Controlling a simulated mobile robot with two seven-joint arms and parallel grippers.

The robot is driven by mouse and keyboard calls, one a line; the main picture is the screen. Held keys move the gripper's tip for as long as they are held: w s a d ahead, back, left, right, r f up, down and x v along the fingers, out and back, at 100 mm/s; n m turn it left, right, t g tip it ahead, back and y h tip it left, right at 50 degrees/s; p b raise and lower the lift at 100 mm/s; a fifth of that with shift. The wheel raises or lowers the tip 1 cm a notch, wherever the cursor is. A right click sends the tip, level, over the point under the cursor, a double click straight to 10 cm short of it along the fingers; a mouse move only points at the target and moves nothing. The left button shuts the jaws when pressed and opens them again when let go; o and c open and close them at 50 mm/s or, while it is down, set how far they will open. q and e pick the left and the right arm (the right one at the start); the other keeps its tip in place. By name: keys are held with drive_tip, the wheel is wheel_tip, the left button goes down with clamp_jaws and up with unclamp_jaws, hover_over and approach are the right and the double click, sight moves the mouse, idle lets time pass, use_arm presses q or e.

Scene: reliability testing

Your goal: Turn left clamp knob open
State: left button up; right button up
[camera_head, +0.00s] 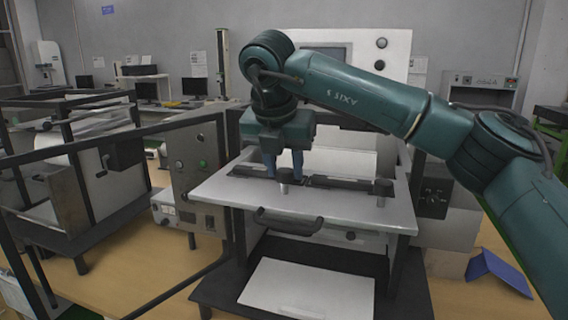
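The left clamp knob (287,176) is a short dark grey cylinder on the flat grey plate (340,208) of the test machine. A matching right clamp knob (383,188) stands further right. My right gripper (284,174) points down at the left knob. Its two bluish fingers are apart, with a gap between them, and their tips are at about the height of the knob. The knob shows in front of the gap; I cannot tell whether either finger touches it. My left gripper is out of view.
Dark clamp bars (335,184) lie along the plate behind the knobs. A black handle (288,222) sticks out at the plate's front edge. A control box (197,165) stands close on the left. A blue folded object (497,270) lies at the lower right.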

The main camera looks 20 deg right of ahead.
drive_tip(key=c, duration=0.6)
drive_tip(key=shift+o, duration=0.2)
